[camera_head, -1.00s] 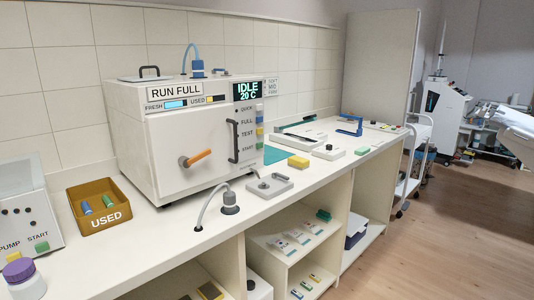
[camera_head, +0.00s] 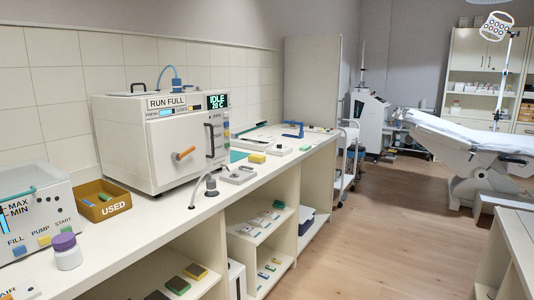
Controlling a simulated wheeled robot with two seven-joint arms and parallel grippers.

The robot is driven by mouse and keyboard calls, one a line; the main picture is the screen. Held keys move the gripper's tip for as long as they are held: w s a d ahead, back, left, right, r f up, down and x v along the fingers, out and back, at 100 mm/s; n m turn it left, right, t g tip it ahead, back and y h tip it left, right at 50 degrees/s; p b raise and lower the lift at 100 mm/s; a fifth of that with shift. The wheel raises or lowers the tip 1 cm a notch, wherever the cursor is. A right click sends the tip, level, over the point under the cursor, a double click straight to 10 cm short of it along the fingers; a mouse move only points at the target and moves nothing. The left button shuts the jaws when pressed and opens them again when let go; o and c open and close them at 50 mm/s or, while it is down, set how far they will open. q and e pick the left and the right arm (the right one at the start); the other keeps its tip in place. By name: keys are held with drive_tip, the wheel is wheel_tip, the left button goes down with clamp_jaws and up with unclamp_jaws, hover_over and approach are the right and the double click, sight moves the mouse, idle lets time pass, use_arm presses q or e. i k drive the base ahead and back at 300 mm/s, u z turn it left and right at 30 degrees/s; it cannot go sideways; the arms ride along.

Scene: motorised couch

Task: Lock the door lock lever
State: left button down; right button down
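The door lock lever (camera_head: 185,153) is an orange handle on the front door of the white machine (camera_head: 160,135) on the counter. It sticks out to the right and slightly upward from a grey pivot. The door (camera_head: 165,165) looks closed, with a dark vertical handle (camera_head: 209,140) at its right side. The display (camera_head: 217,102) reads IDLE 20 C. Neither of my grippers shows in the head view.
A brown USED bin (camera_head: 103,203) and a purple-capped bottle (camera_head: 65,250) stand on the counter left of the machine. A padded couch (camera_head: 455,140) stands far right. The wooden floor (camera_head: 390,230) is clear.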

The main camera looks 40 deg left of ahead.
sight(176, 157)
drive_tip(key=u, duration=1.5)
drive_tip(key=i, duration=1.55)
drive_tip(key=u, duration=1.2)
